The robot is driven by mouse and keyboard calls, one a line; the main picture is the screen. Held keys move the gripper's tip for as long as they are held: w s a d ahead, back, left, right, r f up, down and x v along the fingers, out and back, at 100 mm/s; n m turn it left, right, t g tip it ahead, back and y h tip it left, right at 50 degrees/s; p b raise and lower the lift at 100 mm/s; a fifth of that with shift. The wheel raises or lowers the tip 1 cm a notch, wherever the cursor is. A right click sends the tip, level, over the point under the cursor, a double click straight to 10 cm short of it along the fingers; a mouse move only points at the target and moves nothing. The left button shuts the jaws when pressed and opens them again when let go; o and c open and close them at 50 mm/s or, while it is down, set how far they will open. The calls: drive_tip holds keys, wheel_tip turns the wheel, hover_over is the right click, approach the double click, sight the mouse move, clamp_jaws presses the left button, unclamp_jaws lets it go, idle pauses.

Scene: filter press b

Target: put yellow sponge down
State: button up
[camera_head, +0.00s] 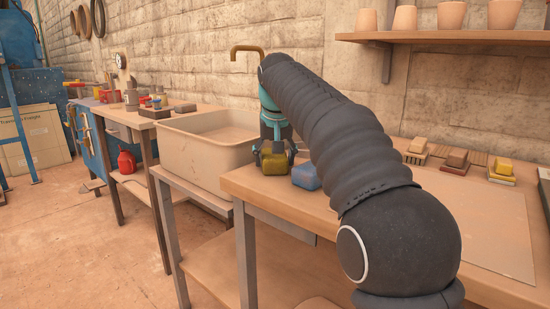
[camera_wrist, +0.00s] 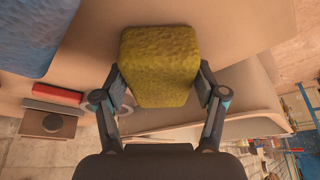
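The yellow sponge (camera_wrist: 160,65) is a rough, olive-yellow block between the two fingers of my gripper (camera_wrist: 160,82) in the wrist view. The fingers press on its two sides. In the head view the sponge (camera_head: 274,164) is low at the left end of the wooden table (camera_head: 262,190), just left of the blue sponge (camera_head: 306,176). My gripper (camera_head: 273,150) points down over it. I cannot tell whether the sponge touches the tabletop. The blue sponge also shows at the upper left of the wrist view (camera_wrist: 35,30).
A beige sink basin (camera_head: 205,155) stands left of the table, with a brass tap (camera_head: 247,50) behind. Several brushes (camera_head: 455,160) lie at the table's right rear. A pale flat sheet (camera_head: 480,220) covers the right part. A shelf (camera_head: 450,37) with pots hangs above.

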drive_tip(key=shift+o, duration=0.5)
drive_tip(key=shift+r, duration=0.15)
drive_tip(key=p+v, duration=0.3)
drive_tip(key=v, duration=0.7)
drive_tip(key=shift+v, duration=1)
drive_tip(key=shift+d, duration=0.1)
